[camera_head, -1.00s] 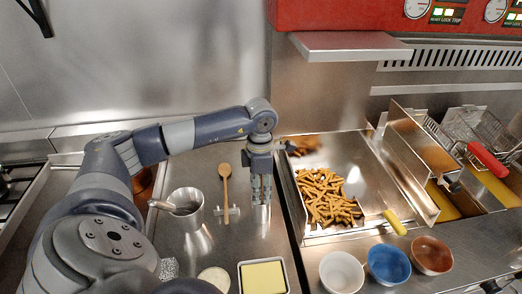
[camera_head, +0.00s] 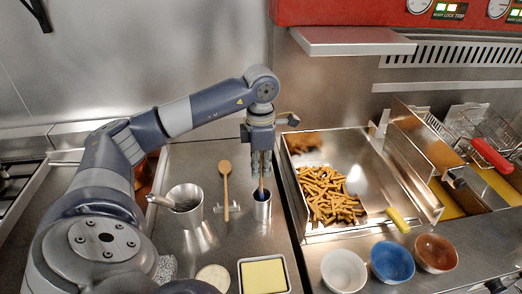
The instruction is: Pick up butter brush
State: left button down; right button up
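My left gripper (camera_head: 261,172) points straight down above a small metal cup (camera_head: 262,211), left of the fry station. A thin wooden-handled butter brush (camera_head: 261,185) runs down from between its fingers, which look closed on the handle. The brush's dark lower end is at the cup's mouth, and I cannot tell how much of it is still inside. The upper handle is hidden by the fingers. A tray of pale yellow butter (camera_head: 263,276) lies on the counter in front of the cup. My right gripper is not in view.
A wooden spoon (camera_head: 226,188) lies left of the gripper. A fries tray (camera_head: 328,194) with raised metal edges is on the right. White (camera_head: 343,271), blue (camera_head: 391,262) and brown (camera_head: 436,254) bowls stand at front right.

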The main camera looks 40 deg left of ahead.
aim_at(261, 156)
pick_arm(q)
jog(key=shift+r+b, duration=0.35)
jog(key=shift+r, duration=1.7)
jog(key=shift+c, duration=2.4)
grip_release()
